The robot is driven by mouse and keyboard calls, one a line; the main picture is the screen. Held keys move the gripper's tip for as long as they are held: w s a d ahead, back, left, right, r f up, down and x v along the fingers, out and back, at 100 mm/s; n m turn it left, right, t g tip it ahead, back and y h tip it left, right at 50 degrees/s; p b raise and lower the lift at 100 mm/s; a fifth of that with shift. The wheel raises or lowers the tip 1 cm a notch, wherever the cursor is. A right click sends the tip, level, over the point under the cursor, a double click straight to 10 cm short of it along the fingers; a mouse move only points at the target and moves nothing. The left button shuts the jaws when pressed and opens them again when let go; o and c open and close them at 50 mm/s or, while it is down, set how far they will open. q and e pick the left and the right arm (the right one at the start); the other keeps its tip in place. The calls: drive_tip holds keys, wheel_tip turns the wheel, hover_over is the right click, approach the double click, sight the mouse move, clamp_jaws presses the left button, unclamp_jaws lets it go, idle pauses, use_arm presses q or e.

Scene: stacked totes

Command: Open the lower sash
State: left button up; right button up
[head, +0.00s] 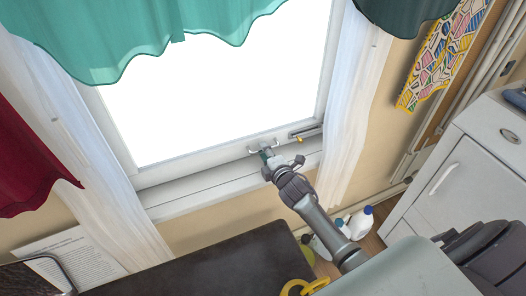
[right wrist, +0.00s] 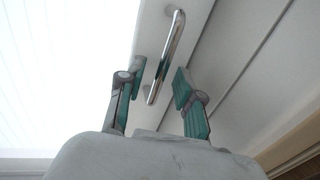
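The lower sash (head: 215,152) is a white-framed window with a bright pane. Its bottom rail appears to sit down at the sill, with no gap visible. A shiny metal bar handle (right wrist: 166,58) is fixed on the rail; it also shows in the head view (head: 251,151). My right gripper (head: 267,156) reaches up to this handle. In the right wrist view, its two green-padded fingers (right wrist: 159,84) are apart, with the handle's near end between or just beyond the tips. I see no finger closed on the bar. My left gripper is not in view.
A metal latch (head: 305,132) sits right of the handle. White side curtains (head: 352,85) and a teal valance (head: 140,40) frame the window. A dark countertop (head: 225,268) lies below. A white cabinet (head: 455,180) stands at right, with bottles (head: 360,222) on the floor beside it.

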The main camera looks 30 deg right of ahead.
drive_tip(key=shift+x, duration=0.75)
clamp_jaws()
